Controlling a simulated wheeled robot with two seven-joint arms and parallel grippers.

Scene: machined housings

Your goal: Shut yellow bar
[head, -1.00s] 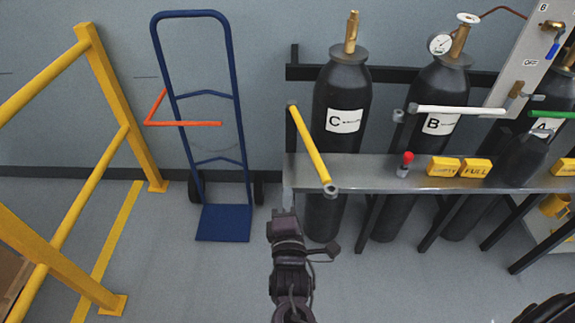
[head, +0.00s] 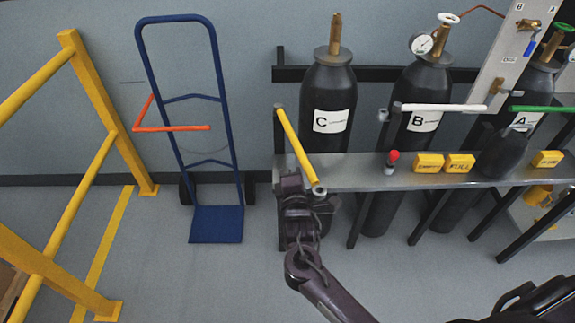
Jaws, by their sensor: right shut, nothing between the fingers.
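The yellow bar (head: 298,147) is hinged on a post at the left of cylinder C (head: 329,100). It stands swung out toward me over the left end of the metal shelf, not across the cylinder. Its free end, with a grey tip, points down and right. My right gripper (head: 291,181) is shut and empty, just left of that free end, by the shelf's left corner. I cannot tell whether it touches the bar. My left gripper is not in view.
The grey shelf (head: 350,172) carries a red-topped item (head: 392,161) and yellow blocks (head: 428,163). A white bar (head: 444,107) crosses cylinder B (head: 424,95); a green bar (head: 545,109) is further right. A blue hand truck (head: 217,222) and yellow railing (head: 105,110) stand left.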

